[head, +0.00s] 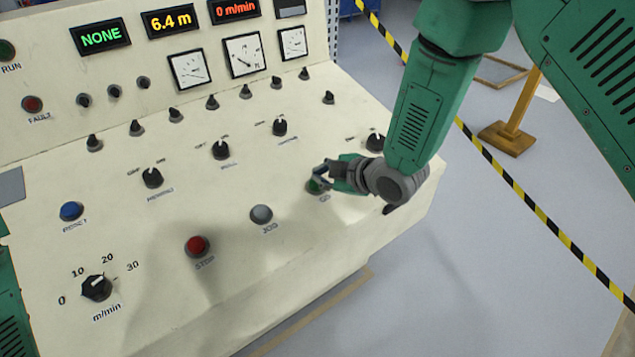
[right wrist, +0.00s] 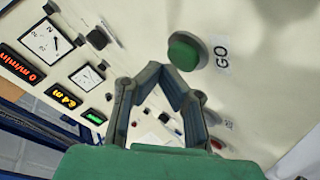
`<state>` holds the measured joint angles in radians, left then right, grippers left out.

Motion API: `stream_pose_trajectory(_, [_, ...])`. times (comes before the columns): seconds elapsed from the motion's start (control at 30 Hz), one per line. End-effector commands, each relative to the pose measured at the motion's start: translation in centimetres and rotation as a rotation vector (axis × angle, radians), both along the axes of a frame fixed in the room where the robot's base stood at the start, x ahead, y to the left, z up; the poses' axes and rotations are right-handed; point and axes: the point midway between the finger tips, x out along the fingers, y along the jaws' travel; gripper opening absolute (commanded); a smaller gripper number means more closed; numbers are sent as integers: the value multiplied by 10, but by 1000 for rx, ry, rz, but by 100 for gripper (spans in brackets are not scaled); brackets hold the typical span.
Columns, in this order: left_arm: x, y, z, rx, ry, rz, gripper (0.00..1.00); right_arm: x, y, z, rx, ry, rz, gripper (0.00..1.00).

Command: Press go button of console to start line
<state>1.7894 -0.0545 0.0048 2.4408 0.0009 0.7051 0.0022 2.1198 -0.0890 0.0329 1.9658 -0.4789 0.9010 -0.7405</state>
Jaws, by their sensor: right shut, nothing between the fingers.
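The console (head: 330,260) is a cream sloping panel with rows of knobs and buttons. The green GO button (head: 314,187) is partly hidden by my right gripper (head: 320,176) in the head view. In the right wrist view the GO button (right wrist: 187,50) shows whole, with its GO label (right wrist: 222,55) beside it. My right gripper (right wrist: 158,68) is shut and empty, its fingertips close to the button. I cannot tell whether they touch it. My left gripper is not in view.
Near GO are a grey JOG button (head: 262,214), a red STOP button (head: 197,246) and a blue RESET button (head: 71,210). Displays read NONE (head: 101,37), 6.4 m (head: 171,21) and 0 m/min (head: 235,9). Striped tape (head: 520,203) and a wooden stand (head: 508,135) are right of the console.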

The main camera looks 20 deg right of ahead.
Motion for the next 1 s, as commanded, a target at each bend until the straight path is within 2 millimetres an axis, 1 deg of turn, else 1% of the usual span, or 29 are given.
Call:
stream_pose_trajectory(0.2, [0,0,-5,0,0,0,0,1,3,-6,-1,0,1,0])
stream_pose_trajectory(0.53, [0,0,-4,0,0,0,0,1,2,-6,0,0,0,0])
stream_pose_trajectory(1.0, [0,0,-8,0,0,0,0,2,3,-11,-1,0,1,0])
